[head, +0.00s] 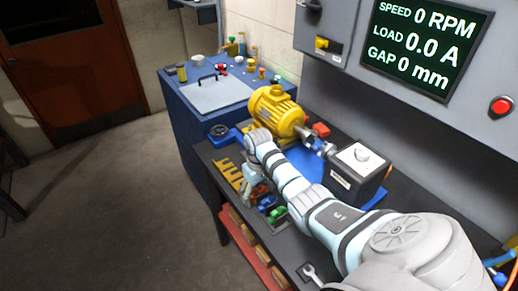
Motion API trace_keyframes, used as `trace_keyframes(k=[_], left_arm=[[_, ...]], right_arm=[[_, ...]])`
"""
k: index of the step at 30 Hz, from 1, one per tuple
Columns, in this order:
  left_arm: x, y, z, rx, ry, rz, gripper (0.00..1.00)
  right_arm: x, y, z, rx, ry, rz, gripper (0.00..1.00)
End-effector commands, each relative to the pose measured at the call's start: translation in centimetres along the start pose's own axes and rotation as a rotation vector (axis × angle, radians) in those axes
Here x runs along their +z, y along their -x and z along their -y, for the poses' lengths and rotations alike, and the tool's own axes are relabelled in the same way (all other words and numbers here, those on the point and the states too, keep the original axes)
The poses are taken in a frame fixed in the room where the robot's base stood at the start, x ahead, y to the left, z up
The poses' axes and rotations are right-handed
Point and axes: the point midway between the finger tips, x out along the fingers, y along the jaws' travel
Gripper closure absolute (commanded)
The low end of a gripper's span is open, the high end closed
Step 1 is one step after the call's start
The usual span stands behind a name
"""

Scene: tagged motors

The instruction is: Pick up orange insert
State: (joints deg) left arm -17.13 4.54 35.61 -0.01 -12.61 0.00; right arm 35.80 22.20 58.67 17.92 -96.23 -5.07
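My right arm reaches in from the lower right across the dark bench. My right gripper (252,183) points down at the bench's front edge, beside a small tray of coloured parts. It is small and partly hidden by its own wrist, so its opening is unclear. Blue (268,201) and green (277,211) pieces show in the tray to its lower right. I cannot make out an orange insert for certain; it may be hidden by the gripper or arm. My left gripper is not in view.
A yellow comb-shaped piece (233,177) lies left of the gripper. A yellow motor (275,110) and a grey-black unit (357,172) stand behind the arm on a blue base. A wrench (312,272) lies at the front. The floor left of the bench is clear.

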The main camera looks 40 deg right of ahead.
Motion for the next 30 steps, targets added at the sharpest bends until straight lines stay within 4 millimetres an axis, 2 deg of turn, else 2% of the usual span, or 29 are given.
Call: trace_keyframes(k=[1,6,17,27,30], left_arm=[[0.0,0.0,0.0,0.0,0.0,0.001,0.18],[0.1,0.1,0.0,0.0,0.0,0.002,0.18],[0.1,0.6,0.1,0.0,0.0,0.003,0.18],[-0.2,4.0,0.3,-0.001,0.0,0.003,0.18],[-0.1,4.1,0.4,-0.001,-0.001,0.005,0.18]], right_arm=[[0.0,0.0,0.0,0.0,0.0,0.0,0.43],[0.0,0.1,0.0,0.0,0.0,0.001,0.7],[0.0,0.5,0.0,0.0,0.0,0.001,0.71],[0.1,3.6,0.0,0.0,-0.001,0.001,0.71],[-0.4,4.9,0.5,-0.001,0.009,-0.002,0.71]])
